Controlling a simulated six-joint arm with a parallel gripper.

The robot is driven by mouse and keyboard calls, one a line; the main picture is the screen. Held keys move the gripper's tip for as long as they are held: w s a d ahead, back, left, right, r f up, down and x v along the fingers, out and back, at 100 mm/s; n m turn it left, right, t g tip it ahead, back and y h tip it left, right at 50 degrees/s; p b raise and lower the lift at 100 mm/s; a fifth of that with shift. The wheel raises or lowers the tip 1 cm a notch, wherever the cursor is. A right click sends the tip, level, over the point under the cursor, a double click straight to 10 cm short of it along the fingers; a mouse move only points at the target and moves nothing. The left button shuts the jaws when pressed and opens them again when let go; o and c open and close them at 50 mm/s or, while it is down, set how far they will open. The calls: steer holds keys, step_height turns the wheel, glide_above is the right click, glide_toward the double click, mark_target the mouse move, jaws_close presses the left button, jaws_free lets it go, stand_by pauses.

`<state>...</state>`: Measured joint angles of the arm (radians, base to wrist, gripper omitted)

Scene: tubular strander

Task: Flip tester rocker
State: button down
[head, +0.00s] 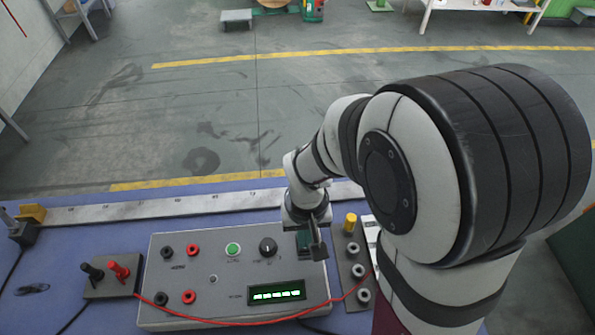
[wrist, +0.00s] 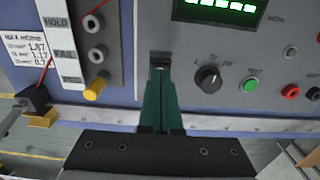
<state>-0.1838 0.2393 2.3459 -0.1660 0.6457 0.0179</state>
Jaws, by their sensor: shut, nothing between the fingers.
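The tester (head: 210,275) is a grey box on the blue bench with a lit green display (head: 277,293), a green button (head: 232,249) and a black knob (head: 267,245). My gripper (head: 304,243) is over the right part of the tester's panel, pointing down. In the wrist view, its green fingers (wrist: 160,84) are together and hold nothing. A small black rocker (wrist: 160,59) sits just beyond the fingertips, partly hidden by them. I cannot tell whether they touch it, or which way it is tipped. In the head view my gripper hides it.
Right of the tester is a grey strip of ring sockets (head: 355,272) with a yellow plug (head: 350,221). A red lead (head: 230,323) crosses the tester's front to a block (head: 110,289) with black and red clips. A metal ruler (head: 150,208) runs behind.

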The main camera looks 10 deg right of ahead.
steer(key=shift+f, duration=0.75)
steer(key=shift+r, duration=3.55)
steer(key=s+r+m+y, duration=0.1)
steer(key=s+r+m, duration=0.1)
steer(key=s, duration=0.5)
steer(key=s+d+r+m, duration=0.1)
steer(key=s+r+m, duration=0.2)
steer(key=s, duration=0.4)
steer(key=shift+d+r+m+y, duration=0.3)
steer(key=shift+r+y, duration=0.1)
steer(key=shift+r, duration=0.35)
